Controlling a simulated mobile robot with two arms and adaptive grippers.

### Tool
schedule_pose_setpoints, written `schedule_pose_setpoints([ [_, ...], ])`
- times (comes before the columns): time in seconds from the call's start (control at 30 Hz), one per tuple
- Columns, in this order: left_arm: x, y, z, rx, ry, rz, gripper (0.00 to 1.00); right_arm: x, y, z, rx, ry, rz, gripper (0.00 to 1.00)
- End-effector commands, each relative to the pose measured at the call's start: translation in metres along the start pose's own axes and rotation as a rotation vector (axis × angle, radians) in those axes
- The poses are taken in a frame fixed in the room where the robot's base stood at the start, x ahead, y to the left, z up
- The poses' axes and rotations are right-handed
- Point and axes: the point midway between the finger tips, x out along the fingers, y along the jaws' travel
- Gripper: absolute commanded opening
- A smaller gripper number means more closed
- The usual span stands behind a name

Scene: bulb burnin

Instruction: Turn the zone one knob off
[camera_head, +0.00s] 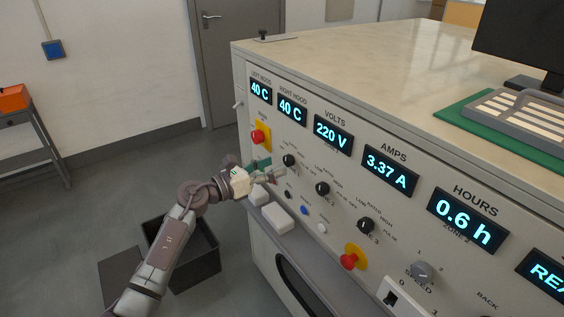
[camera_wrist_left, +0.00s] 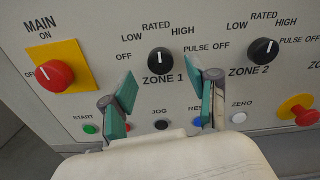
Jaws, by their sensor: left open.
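The zone one knob (camera_wrist_left: 162,62) is a round black dial on the grey panel, above the ZONE 1 label. Its pale mark points up, roughly toward RATED. In the head view the knob (camera_head: 289,160) sits below the two hood displays. My left gripper (camera_wrist_left: 160,80) is open, with its green-padded fingers spread to either side of the knob and slightly below it. It holds nothing. In the head view the left gripper (camera_head: 266,171) is close to the panel at this knob. Whether a finger touches the panel is unclear. My right gripper is not in view.
The zone two knob (camera_wrist_left: 263,52) is just right of my right-hand finger. A red main knob on a yellow plate (camera_wrist_left: 56,75) is at left. Small buttons, including a green one (camera_wrist_left: 90,130), line the panel below. White boxes (camera_head: 278,219) rest on the ledge.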

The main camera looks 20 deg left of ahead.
Motion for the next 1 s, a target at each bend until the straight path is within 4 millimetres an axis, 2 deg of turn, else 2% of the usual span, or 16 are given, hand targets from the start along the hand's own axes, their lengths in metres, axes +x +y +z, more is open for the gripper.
schedule_pose_setpoints([
  [0.1, 0.019, 0.000, -0.001, -0.002, -0.002, -0.001, 0.60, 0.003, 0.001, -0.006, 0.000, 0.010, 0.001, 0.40],
  [0.23, 0.031, 0.000, -0.001, -0.001, -0.001, 0.000, 0.60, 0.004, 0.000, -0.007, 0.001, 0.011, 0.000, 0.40],
  [0.6, 0.036, 0.000, -0.001, 0.000, 0.001, 0.000, 0.60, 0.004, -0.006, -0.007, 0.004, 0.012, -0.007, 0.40],
  [0.93, 0.035, 0.000, 0.000, -0.001, 0.000, 0.000, 0.05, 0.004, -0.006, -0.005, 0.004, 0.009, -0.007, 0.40],
  [0.97, 0.035, 0.000, -0.001, -0.001, 0.000, 0.000, 0.00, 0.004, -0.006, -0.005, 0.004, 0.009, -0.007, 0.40],
  [1.0, 0.035, 0.000, 0.000, -0.001, 0.000, 0.000, 0.00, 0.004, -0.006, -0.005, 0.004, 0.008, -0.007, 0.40],
])
